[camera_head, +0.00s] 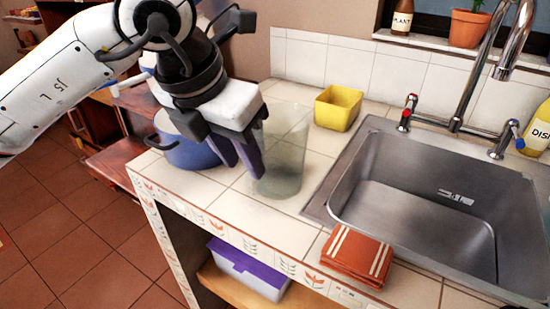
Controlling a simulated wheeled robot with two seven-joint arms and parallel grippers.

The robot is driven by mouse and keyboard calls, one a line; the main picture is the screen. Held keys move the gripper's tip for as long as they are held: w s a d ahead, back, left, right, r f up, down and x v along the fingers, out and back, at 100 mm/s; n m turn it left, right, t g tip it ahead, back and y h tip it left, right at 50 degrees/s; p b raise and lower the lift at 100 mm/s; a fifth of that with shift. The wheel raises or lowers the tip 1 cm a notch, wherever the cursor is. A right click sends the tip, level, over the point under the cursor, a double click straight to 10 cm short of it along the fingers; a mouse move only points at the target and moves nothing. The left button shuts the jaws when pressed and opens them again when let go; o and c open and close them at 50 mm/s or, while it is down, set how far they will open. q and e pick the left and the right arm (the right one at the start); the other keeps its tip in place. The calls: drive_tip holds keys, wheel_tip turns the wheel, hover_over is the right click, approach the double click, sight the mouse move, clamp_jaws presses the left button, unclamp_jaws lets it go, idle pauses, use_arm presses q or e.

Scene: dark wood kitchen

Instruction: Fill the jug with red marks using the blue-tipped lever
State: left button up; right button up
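A clear, see-through jug (284,150) stands upright on the tiled counter, left of the sink. I cannot make out red marks on it. My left gripper (238,160) points down at the jug's left side, its dark fingers overlapping the jug's edge. I cannot tell whether they are closed on it or only beside it. The blue-tipped lever (505,139) stands behind the sink at the right. The red-tipped lever (407,113) is left of it. The metal faucet (493,50) rises between them, with no water visible. My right gripper is not in view.
The sink (400,211) looks empty. A blue pot (190,152) is behind my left gripper. A yellow container (338,108) stands behind the jug. A folded orange cloth (357,256) lies at the counter's front edge. A dish soap bottle (538,130) is far right.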

sight(260, 185)
use_arm(q)
drive_tip(key=x, duration=0.7)
drive_tip(key=shift+w+d+p, duration=0.2)
drive_tip(key=shift+d+p, duration=0.1)
clamp_jaws()
